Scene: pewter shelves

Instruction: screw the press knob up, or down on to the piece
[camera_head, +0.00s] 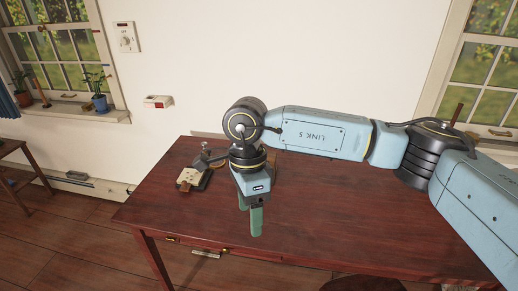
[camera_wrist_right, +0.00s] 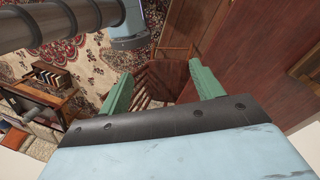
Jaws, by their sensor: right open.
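A small press (camera_head: 195,179) with a dark base and a pale top plate stands near the left part of the dark red table. A dark bar with a small round end (camera_head: 204,155) rises behind the plate; my wrist hides part of this area, and I cannot tell the knob clearly or how high it is. My right gripper (camera_head: 250,221) points down over the table, to the right of the press and apart from it. Its green fingers also show in the right wrist view (camera_wrist_right: 161,68), spread with nothing between them. The press does not show there. My left gripper is not in view.
The table (camera_head: 330,215) is clear to the right of my gripper. In the right wrist view a wooden chair (camera_wrist_right: 165,80) stands below, beside a patterned rug (camera_wrist_right: 95,45).

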